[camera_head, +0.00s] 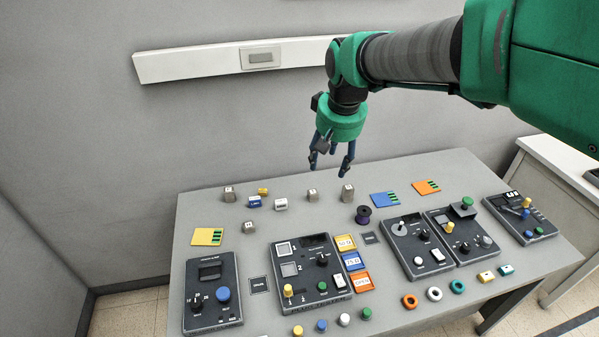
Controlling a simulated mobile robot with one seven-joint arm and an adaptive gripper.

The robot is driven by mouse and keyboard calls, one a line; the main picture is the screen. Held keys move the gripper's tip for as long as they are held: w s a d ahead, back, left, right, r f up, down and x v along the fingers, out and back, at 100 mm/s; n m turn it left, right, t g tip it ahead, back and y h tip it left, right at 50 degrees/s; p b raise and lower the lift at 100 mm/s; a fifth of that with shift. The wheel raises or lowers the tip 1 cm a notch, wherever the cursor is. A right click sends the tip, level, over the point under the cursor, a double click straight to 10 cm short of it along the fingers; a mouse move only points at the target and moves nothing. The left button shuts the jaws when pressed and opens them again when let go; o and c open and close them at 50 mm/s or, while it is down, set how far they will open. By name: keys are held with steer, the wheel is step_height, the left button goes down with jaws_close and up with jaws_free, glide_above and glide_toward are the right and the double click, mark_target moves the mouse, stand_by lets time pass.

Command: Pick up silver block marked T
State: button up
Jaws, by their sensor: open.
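Several small silver-grey blocks stand on the grey table. One block (229,194) is at the back left, a second block (248,227) is a little in front of it, and a third block (312,195) is near the back middle. A taller-looking block (347,193) is to the right of that one. Their marks are too small to read, so I cannot tell which bears the T. My gripper (332,166) is open and empty, pointing down above the back of the table. In the picture its fingers are just above the two blocks at the back middle.
Yellow, blue and white small blocks (281,204) lie between the silver ones. A dark spool (363,215) stands in front of the right silver block. Control boxes (212,290) and coloured cards (385,199) cover much of the table (200,209). A wall with a white rail (200,64) is behind.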

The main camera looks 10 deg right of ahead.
steer(key=w+d+f+g+p, duration=0.1)
steer(key=w+f, duration=0.3)
steer(key=w, duration=0.7)
steer(key=g+p, duration=0.2)
steer(key=p, duration=0.2)
glide_above(313, 192)
step_height(313, 192, down, 23)
steer(key=shift+w, duration=0.15)
step_height(313, 192, down, 8)
steer(key=shift+f+b, duration=0.2)
steer(key=shift+b, duration=0.7)
steer(key=shift+f, duration=0.15)
